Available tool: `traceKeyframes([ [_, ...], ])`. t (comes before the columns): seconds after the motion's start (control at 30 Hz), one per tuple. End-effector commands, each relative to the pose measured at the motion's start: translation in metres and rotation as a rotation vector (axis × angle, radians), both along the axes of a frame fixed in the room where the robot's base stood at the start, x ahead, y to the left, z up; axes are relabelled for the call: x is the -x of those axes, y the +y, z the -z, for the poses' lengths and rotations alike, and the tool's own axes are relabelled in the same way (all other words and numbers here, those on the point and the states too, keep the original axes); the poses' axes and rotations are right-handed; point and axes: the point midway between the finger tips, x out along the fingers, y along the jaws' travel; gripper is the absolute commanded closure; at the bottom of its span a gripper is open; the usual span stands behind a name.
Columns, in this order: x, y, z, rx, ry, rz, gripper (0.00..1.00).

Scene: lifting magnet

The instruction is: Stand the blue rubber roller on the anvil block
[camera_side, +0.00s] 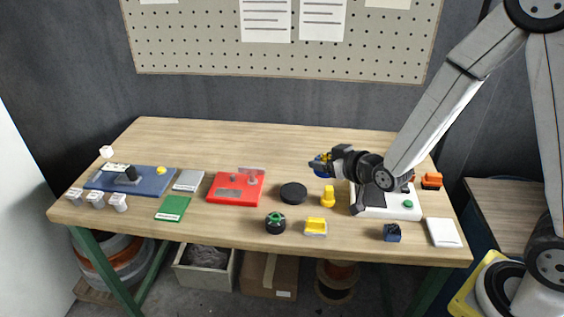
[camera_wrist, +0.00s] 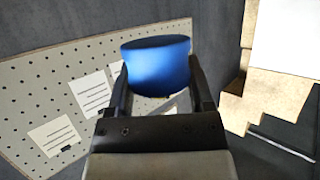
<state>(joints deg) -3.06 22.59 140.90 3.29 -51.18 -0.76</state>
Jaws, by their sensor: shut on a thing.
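The blue rubber roller (camera_wrist: 157,68) is a short, smooth blue cylinder. In the wrist view it sits between the two dark fingers of my gripper (camera_wrist: 158,82), which are shut on its sides. In the side view only a small part of the roller (camera_side: 320,173) shows under my gripper (camera_side: 318,166), held above the table right of centre, over the area behind a yellow piece. I cannot tell for sure which thing is the anvil block; a small dark block (camera_side: 392,233) stands at the table's front right, and a flat black disc (camera_side: 293,193) lies mid-table.
A yellow upright piece (camera_side: 328,197) stands just in front of my gripper. A white box (camera_side: 385,211) lies under my forearm.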

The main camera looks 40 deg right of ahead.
Motion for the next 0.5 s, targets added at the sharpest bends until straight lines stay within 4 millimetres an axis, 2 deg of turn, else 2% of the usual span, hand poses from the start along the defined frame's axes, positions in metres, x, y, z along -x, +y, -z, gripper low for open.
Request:
traceKeyframes([
  [0.2, 0.0031, -0.0146, -0.0037, 0.004, 0.001, 0.004, 1.0],
  [0.5, 0.0026, -0.0126, -0.0032, 0.004, 0.001, 0.002, 1.0],
])
